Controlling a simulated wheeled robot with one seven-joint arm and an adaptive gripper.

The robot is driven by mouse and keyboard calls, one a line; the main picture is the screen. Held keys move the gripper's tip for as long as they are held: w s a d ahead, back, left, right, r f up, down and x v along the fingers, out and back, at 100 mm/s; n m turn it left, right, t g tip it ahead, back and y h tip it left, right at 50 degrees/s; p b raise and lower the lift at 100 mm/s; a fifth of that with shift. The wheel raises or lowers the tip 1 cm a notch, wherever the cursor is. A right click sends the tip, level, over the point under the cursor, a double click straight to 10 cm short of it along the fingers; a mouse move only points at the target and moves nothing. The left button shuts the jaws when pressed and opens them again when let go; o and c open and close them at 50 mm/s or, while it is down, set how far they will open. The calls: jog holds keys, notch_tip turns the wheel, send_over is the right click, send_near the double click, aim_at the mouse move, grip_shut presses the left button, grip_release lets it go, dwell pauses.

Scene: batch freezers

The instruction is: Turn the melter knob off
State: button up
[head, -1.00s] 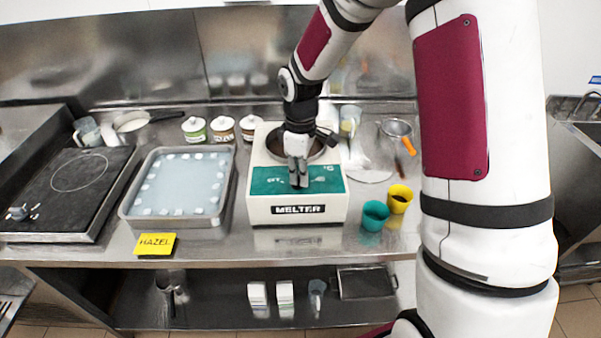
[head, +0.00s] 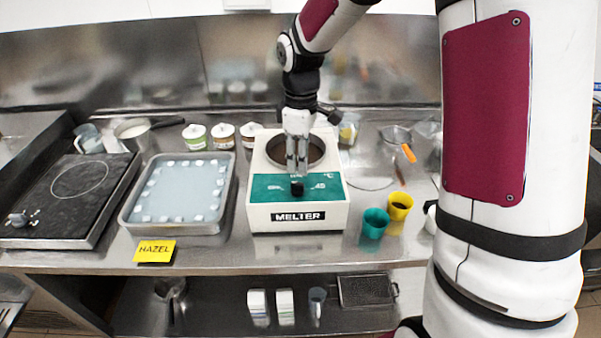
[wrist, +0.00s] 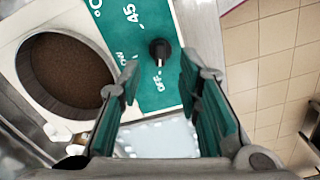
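The melter (head: 299,217) is a white box with a green front panel and a round well of brown contents, standing mid-counter in the head view. Its black knob (head: 297,188) sits on the green panel. In the wrist view the knob (wrist: 160,50) has its pointer toward the OFF label. My gripper (head: 297,168) is just above and behind the knob in the head view. In the wrist view my gripper (wrist: 160,75) is open, its two green-padded fingers spread apart with nothing between them. The knob lies beyond the fingertips, apart from them.
A teal cup (head: 374,223) and a yellow cup (head: 399,206) stand right of the melter. A metal tray (head: 130,215) with white pieces is on the left. A yellow HAZEL card (head: 154,251) lies at the front edge. Three lidded jars (head: 222,133) stand behind.

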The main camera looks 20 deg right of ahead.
jog(key=shift+r, duration=2.4)
jog(key=s+r+m+t, duration=0.2)
jog(key=s+r+m, duration=0.3)
jog(key=s+r, duration=0.55)
jog(key=s+r+m+t, duration=0.1)
jog(key=s+m+t, duration=0.2)
jog(key=s, duration=1.1)
jog(key=a+m, duration=0.1)
jog(key=m, duration=0.1)
jog(key=shift+r+m+t, duration=0.3)
jog(key=shift+r, duration=0.1)
